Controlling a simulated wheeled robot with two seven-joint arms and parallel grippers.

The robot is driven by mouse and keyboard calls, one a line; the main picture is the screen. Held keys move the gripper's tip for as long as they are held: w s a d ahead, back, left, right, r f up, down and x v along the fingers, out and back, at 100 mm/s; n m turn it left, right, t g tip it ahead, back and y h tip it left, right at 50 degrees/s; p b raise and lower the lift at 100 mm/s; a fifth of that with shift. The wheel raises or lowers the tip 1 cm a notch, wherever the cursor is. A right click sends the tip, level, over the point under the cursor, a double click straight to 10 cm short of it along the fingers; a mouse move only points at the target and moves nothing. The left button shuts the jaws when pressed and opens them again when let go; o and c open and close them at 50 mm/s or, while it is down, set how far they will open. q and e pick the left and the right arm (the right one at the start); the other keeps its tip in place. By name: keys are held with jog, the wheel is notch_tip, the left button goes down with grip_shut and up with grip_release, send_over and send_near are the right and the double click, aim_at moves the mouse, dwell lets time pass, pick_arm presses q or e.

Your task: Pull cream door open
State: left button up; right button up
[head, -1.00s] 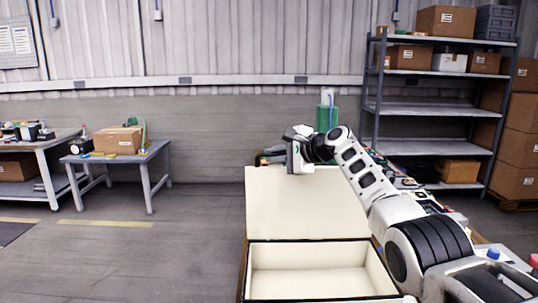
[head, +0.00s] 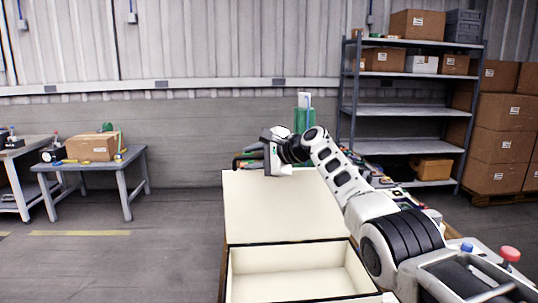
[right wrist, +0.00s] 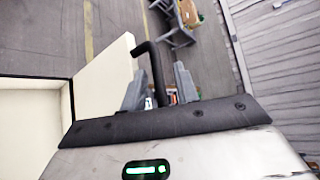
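The cream door (head: 280,210) is a flat pale panel in the lower middle of the head view. It stands open beyond a cream-lined compartment (head: 300,270), whose inside shows. In the right wrist view the door (right wrist: 104,72) is at the left. A bent black handle (right wrist: 152,60) sticks out past its edge. My right gripper (head: 278,170) is at the door's top edge in the head view. In the right wrist view its two grey fingers (right wrist: 160,88) are apart, with the handle bar between them and a gap showing on the right side. My left gripper is out of view.
A green object (head: 304,120) stands behind the door. A cluttered surface lies right of it, partly hidden by my right arm. A shelf rack (head: 410,112) and stacked boxes (head: 502,145) stand at the back right. A low table (head: 92,165) is at left, with clear floor between.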

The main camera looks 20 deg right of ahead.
jog(key=shift+s+d+f, duration=0.1)
jog(key=shift+s+d, duration=0.25)
jog(key=shift+d, duration=0.1)
pick_arm(q)
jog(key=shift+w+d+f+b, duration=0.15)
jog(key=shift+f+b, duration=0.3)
jog(key=shift+b, duration=0.55)
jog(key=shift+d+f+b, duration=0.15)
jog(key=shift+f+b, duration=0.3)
jog(key=shift+b, duration=0.55)
pick_arm(e)
jog(key=v, duration=1.5)
jog(key=shift+a, duration=0.2)
